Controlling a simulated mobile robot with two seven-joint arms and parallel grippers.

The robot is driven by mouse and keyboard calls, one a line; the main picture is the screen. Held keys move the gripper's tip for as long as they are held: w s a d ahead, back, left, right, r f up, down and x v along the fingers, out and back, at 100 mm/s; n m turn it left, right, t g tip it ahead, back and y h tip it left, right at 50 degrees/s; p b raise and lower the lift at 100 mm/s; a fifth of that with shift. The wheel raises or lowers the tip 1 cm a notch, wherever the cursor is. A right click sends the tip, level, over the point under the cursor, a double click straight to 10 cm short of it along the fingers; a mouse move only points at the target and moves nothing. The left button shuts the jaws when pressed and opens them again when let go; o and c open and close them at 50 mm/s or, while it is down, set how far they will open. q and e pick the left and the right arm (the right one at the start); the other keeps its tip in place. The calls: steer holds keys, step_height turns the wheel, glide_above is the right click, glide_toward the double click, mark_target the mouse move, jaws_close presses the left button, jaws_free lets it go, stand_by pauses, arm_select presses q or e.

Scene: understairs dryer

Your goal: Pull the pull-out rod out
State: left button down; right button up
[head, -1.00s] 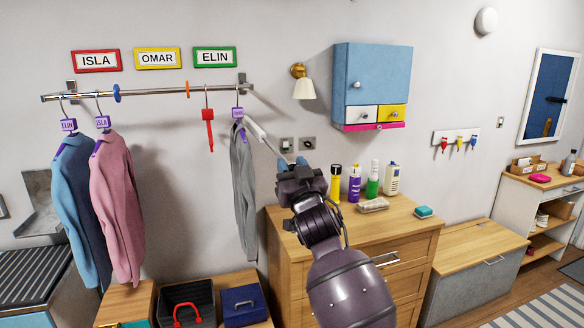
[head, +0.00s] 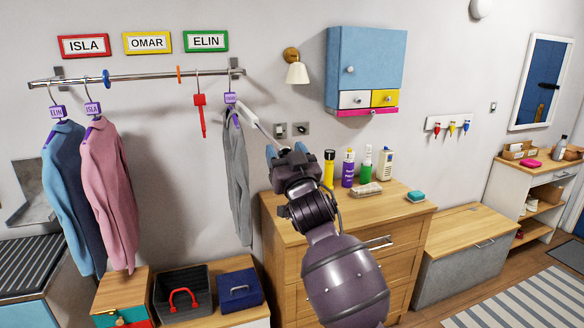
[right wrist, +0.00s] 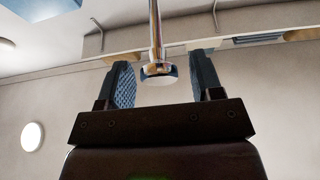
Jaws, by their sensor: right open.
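The pull-out rod (head: 253,120) is a slim pale bar slanting out from the wall near the right end of the clothes rail, beside a grey garment (head: 236,170). In the right wrist view the rod (right wrist: 156,30) is chrome with a round end knob. The knob shows between the two finger pads, with space visible on both sides. My right gripper (head: 285,152) is at the rod's near end in the head view. It is open in the right wrist view (right wrist: 160,85), with fingers apart. My left gripper is not in view.
The clothes rail (head: 140,76) holds blue and pink garments and a red hanging item (head: 200,115). A wooden dresser (head: 340,245) with bottles on top stands below my right arm. A blue cabinet (head: 364,62) hangs to the right. Boxes sit below the rail.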

steer(key=b+v, duration=0.1)
steer(key=v, duration=0.9)
steer(key=shift+s, duration=0.15)
steer(key=shift+n, duration=0.4)
steer(key=s+d+f+m+g+h, duration=0.1)
steer(key=s+d+f+g+h, duration=0.15)
steer(key=d+f, duration=0.4)
steer(key=s+d+f+g+h, duration=0.1)
steer(key=s+d+f, duration=0.3)
steer(key=f, duration=0.6)
steer(key=s+d+f+m+g+h, duration=0.1)
steer(key=s+d+f, duration=0.3)
steer(key=f, duration=0.5)
steer(key=s+d+f+g+h, duration=0.1)
steer(key=s+d+f, duration=0.2)
steer(key=s+f, duration=0.3)
steer(key=s+d+f+m+g, duration=0.1)
steer(key=s+d+f+g, duration=0.1)
steer(key=s+f, duration=0.3)
steer(key=s+d+f+g+h, duration=0.1)
steer(key=s+d+f+g, duration=0.1)
steer(key=s+d+f, duration=0.3)
steer(key=s+f, duration=0.1)
steer(key=s, duration=0.2)
steer(key=shift+s+f+h, duration=0.3)
steer(key=shift+f+h, duration=0.05)
stand_by(1.7)
